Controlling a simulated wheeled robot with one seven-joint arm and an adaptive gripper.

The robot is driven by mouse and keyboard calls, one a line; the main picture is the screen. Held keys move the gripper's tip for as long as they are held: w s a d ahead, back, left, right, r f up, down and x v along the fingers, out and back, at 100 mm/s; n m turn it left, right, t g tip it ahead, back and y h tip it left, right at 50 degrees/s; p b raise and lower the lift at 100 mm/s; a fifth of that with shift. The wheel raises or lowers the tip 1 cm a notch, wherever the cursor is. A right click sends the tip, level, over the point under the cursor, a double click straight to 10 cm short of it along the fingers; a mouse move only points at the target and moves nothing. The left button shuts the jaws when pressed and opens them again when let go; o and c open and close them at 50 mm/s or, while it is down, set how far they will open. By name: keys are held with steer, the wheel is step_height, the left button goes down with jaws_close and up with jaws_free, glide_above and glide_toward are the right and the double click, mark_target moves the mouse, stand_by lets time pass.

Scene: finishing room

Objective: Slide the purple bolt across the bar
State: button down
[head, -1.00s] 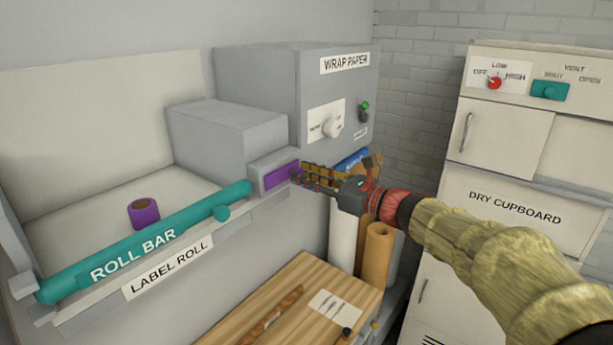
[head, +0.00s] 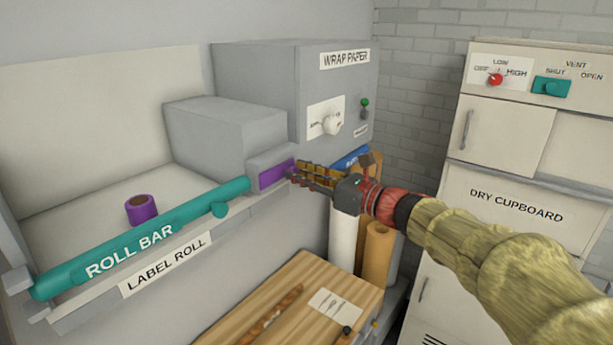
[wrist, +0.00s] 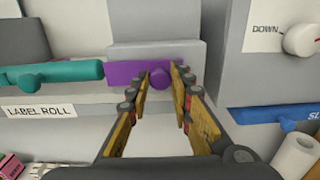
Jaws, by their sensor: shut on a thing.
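The purple bolt (head: 274,175) sits in a grey housing to the right of the teal roll bar (head: 190,208). In the wrist view the bolt (wrist: 128,72) is a flat purple slide with a round knob near its right end. My gripper (head: 300,174) is at the bolt's right end. In the wrist view its fingers (wrist: 160,82) lie on either side of the knob, shut on it.
A purple roll (head: 141,209) rests behind the bar. A grey wrap paper machine (head: 255,75) stands behind and right of the bolt. Paper rolls (head: 376,250) stand below my gripper, and a wooden board (head: 300,275) lies lower. The dry cupboard (head: 510,170) is at right.

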mark_target(273, 176)
steer(key=s+a+b, duration=0.1)
steer(key=s+a, duration=0.1)
steer(key=s, duration=0.1)
steer(key=shift+s+a+f+b, duration=0.1)
steer(key=shift+s+a+b, duration=0.1)
steer(key=shift+a+b, duration=0.15)
steer(key=shift+w+d, duration=0.1)
steer(key=c, duration=1.6)
jaws_free()
steer(key=shift+s, duration=0.2)
steer(key=shift+s+d, duration=0.15)
steer(key=shift+d, duration=0.05)
steer(key=v, duration=1.1)
steer(key=shift+s+d, duration=0.1)
